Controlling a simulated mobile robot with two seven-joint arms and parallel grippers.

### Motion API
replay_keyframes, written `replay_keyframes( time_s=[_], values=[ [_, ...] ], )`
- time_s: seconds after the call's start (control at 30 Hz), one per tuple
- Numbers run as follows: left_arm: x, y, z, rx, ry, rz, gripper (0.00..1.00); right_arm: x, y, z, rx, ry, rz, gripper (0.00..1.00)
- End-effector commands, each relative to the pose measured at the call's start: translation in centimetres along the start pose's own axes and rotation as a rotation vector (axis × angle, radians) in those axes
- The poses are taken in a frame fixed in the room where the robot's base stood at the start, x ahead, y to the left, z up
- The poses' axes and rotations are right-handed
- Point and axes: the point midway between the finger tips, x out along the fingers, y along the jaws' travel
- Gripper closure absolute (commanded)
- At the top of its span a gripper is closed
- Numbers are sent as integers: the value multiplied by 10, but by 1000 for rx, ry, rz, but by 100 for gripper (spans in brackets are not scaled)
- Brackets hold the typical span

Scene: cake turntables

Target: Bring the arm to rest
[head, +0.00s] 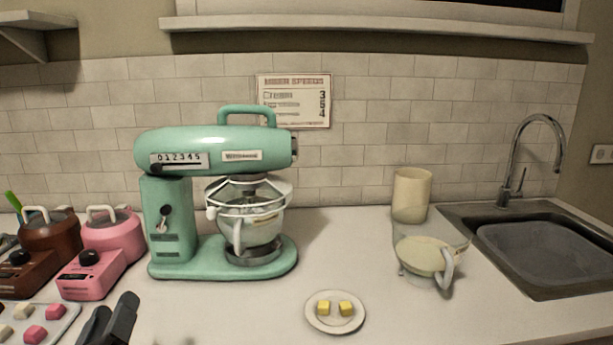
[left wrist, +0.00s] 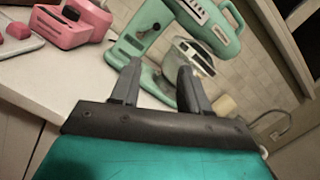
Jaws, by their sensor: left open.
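My left gripper (head: 108,322) is at the lower left of the head view, in front of the counter's near part. In the left wrist view its two dark fingers (left wrist: 157,88) stand apart with nothing between them. It is clear of the green stand mixer (head: 215,195), which stands upright with a bowl (head: 247,228) under its head. The mixer also shows beyond the fingers in the left wrist view (left wrist: 152,40). My right gripper is in neither view.
A pink pot device (head: 108,245) and a brown one (head: 45,245) stand at the left, behind a tray (head: 62,335) of pink and cream cubes. A plate (head: 312,322) with two yellow cubes, a jug (head: 425,257), a cream canister (head: 410,195) and a sink (head: 545,250) are to the right.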

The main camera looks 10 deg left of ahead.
Motion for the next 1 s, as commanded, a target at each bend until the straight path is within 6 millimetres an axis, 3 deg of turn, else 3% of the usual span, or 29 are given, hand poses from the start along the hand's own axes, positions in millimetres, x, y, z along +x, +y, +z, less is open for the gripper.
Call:
replay_keyframes(
  time_s=[0.03, 0.2, 0.4, 0.5, 0.7, 1.0],
  values=[
    [-3, 16, -31, -150, 92, 58, 55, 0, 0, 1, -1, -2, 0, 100],
    [-32, 48, -132, -736, 351, 290, 55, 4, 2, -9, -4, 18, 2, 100],
    [-90, 52, -232, -1495, 494, 657, 55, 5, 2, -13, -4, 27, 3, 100],
    [-115, 43, -266, -1834, 489, 835, 55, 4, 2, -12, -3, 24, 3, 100],
    [-140, 30, -297, -2218, 427, 1045, 55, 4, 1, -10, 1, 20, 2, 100],
    [-143, 27, -300, -2271, 415, 1073, 55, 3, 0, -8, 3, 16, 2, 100]
  ],
)
